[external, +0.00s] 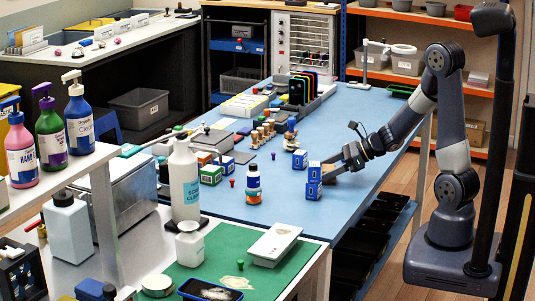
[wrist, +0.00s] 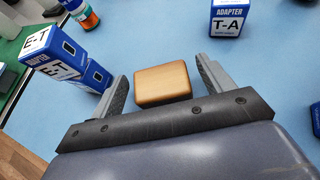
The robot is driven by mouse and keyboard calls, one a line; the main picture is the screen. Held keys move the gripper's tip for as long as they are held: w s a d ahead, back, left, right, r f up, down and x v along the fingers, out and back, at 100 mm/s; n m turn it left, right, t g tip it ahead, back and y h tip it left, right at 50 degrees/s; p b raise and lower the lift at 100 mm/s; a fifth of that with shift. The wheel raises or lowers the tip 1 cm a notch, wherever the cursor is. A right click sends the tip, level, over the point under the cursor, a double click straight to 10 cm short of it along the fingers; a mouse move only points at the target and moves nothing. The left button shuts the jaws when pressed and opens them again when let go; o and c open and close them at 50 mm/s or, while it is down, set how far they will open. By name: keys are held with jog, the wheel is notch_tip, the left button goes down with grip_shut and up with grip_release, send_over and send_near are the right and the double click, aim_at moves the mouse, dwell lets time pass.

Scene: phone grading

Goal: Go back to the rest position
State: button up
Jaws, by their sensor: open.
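My gripper (external: 343,160) is over the right side of the blue table (external: 350,110), close to the blue adapter boxes. In the wrist view my gripper (wrist: 162,72) is open, with a finger on each side of a tan wooden block (wrist: 163,84). Narrow gaps seem to show between the block and the fingers. I cannot tell how high the fingers are above the table.
Two stacked blue adapter boxes (external: 314,181) stand just left of my gripper; the stack marked E-T (wrist: 58,58) is beside the left finger. A box marked T-A (wrist: 229,18) stands farther ahead. An orange-and-blue bottle (external: 253,184) is farther left. The table's near right is clear.

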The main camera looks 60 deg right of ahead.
jog(key=p+v, duration=0.2)
jog(key=v, duration=1)
jog(key=b+x, duration=0.1)
jog(key=x, duration=0.3)
jog(key=b+x, duration=0.1)
jog(key=x, duration=0.3)
jog(key=b+x, duration=0.1)
jog(key=x, duration=0.4)
jog(key=shift+s+d+f, duration=0.1)
jog(key=shift+f, duration=0.3)
notch_tip(320, 180, up, 12)
jog(key=p, duration=0.5)
jog(key=w+d+m+t+h+p, duration=0.1)
jog(key=w+m+h+p, duration=0.3)
jog(key=w, duration=2.5)
jog(key=shift+w+d+f+m+h+p, duration=0.4)
jog(key=shift+d+h+p, duration=0.15)
jog(key=shift+p, duration=0.95)
